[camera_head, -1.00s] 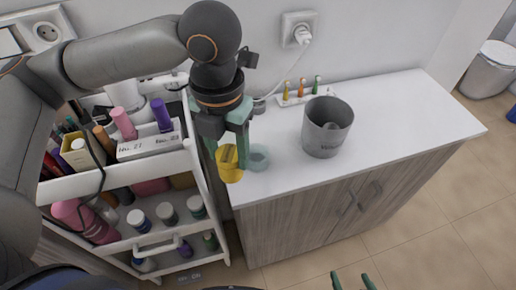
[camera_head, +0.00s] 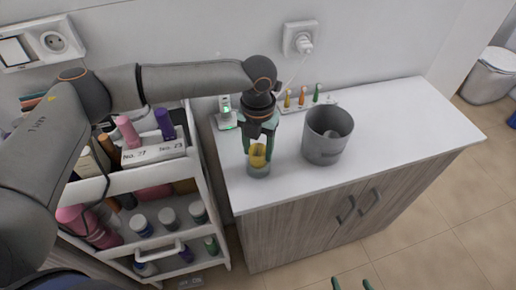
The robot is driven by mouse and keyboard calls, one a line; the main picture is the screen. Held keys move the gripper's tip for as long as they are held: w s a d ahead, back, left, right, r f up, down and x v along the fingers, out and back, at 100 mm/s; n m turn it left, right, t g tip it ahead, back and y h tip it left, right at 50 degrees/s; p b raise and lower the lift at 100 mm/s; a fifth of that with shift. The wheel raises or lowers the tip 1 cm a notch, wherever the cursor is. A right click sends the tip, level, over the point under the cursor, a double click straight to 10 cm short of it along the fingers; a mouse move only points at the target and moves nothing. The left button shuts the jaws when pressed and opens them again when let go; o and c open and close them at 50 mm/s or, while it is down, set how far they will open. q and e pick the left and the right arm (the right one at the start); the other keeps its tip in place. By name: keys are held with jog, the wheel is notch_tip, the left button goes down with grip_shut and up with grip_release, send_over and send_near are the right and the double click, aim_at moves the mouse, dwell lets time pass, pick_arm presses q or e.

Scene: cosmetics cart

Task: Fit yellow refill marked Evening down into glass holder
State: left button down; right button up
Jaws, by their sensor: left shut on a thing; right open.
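The yellow refill (camera_head: 257,159) is between the fingers of my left gripper (camera_head: 259,157) near the left end of the white counter. My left gripper is shut on it, pointing down. The pale teal glass holder (camera_head: 259,173) stands on the counter directly below and around the refill's lower part. The refill's lower end seems to be within the holder's mouth; how deep it sits I cannot tell. The Evening marking cannot be read. My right gripper (camera_head: 351,284) is open and empty at the bottom edge, with only its green fingertips showing.
A grey bin-like cup (camera_head: 327,134) stands right of the holder on the counter (camera_head: 400,130). Behind are a small rack with coloured brushes (camera_head: 303,99) and a device with a green light (camera_head: 227,118). A loaded white cart (camera_head: 150,190) stands left. The counter's right side is clear.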

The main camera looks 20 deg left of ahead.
aim_at(258, 151)
pick_arm(q)
jog(key=shift+f, duration=0.45)
jog(key=shift+f, duration=0.1)
jog(key=shift+c, duration=1.2)
grip_release()
notch_tip(258, 151, up, 12)
jog(key=shift+b, duration=0.45)
jog(key=shift+s, duration=0.15)
